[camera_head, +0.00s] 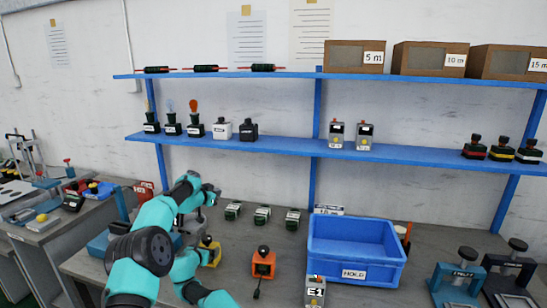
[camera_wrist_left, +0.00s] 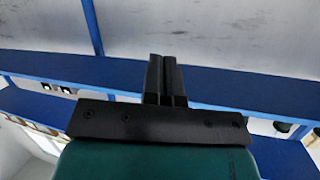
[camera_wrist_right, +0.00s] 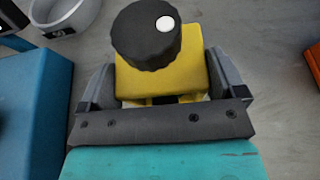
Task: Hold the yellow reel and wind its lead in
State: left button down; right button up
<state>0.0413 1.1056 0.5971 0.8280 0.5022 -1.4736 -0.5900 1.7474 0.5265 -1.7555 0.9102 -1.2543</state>
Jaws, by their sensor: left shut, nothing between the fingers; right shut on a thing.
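The yellow reel (camera_head: 210,254) is on the bench, partly hidden by my right arm. In the right wrist view the yellow reel (camera_wrist_right: 190,78) has a black knob with a white dot on top. My right gripper (camera_wrist_right: 160,74) is shut on its yellow body, one finger on each side. My left gripper (camera_head: 210,196) is raised above and a little left of the reel, apart from it. In the left wrist view my left gripper (camera_wrist_left: 166,80) has its fingers together with nothing between them. The yellow reel's lead cannot be made out.
An orange reel (camera_head: 263,264) with a dark lead stands to the right. Beyond it is a blue HOLD bin (camera_head: 354,272). Several small dark units (camera_head: 262,215) line the bench behind. A blue block (camera_wrist_right: 32,100) is close left of my right gripper. Blue shelves (camera_head: 240,148) rise behind.

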pick_arm(q)
jog(key=s+a+f+m+g+h, duration=0.1)
jog(key=s+a+f+m+g, duration=0.1)
jog(key=s+f+m+g, duration=0.25)
jog(key=m+g+y, duration=0.2)
jog(key=m+g, duration=0.1)
jog(key=g, duration=0.4)
send_near(207, 239)
jog(key=shift+w+f+n, duration=0.1)
jog(key=shift+f+n, duration=0.15)
jog(key=shift+f, duration=0.05)
jog(key=shift+f, duration=0.2)
jog(key=shift+f, duration=3.35)
jog(key=shift+d+f, duration=0.1)
jog(key=shift+w+f, duration=0.15)
jog(key=shift+w, duration=0.5)
jog(key=shift+a, duration=0.5)
jog(key=shift+r, duration=0.2)
